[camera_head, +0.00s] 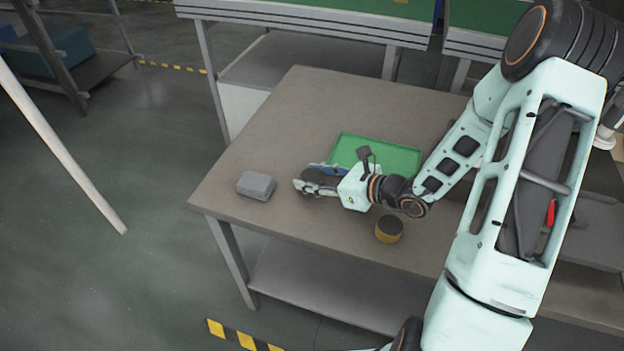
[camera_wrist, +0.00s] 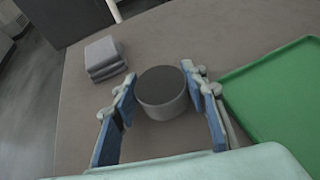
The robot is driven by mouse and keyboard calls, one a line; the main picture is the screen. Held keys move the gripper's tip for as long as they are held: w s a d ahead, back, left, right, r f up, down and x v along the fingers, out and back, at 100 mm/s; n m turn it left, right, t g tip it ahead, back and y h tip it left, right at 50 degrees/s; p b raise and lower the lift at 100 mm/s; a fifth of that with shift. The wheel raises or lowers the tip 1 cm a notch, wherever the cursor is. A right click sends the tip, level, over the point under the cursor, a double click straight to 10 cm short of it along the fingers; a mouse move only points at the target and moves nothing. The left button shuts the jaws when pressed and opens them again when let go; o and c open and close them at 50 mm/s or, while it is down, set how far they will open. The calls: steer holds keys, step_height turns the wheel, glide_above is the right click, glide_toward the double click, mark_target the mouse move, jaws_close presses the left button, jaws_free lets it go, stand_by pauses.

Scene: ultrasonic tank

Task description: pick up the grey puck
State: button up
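The grey puck (camera_wrist: 162,95) is a short round cylinder with a dark top, standing upright on the table. It lies between the two blue-padded fingers of my gripper (camera_wrist: 159,74) in the wrist view. The fingers are spread, one on each side of the puck and close to it; I cannot tell whether either one touches. In the head view my gripper (camera_head: 306,180) is low over the table, and its fingers partly hide the puck (camera_head: 313,175).
A green tray (camera_head: 400,158) lies beside my gripper; it also fills the right of the wrist view (camera_wrist: 275,100). A grey block stack (camera_head: 256,186) is to the left. A yellow-and-dark round piece (camera_head: 389,230) stands nearer the front. The table (camera_head: 290,110) is clear toward the back left.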

mark_target(313, 176)
steer(key=shift+c, duration=1.4)
steer(key=shift+r, duration=0.15)
steer(key=shift+r, duration=0.55)
step_height(313, 176, up, 2)
steer(key=shift+d+r+p, duration=0.1)
steer(key=shift+r+p, duration=0.05)
steer(key=shift+p, duration=0.15)
steer(key=s+d+r+p, duration=0.6)
steer(key=s+r+p, duration=0.2)
steer(key=s, duration=0.3)
steer(key=shift+s+d+r, duration=0.4)
steer(key=shift+r, duration=0.4)
steer(key=shift+s+p, duration=0.1)
steer(key=shift+p, duration=0.3)
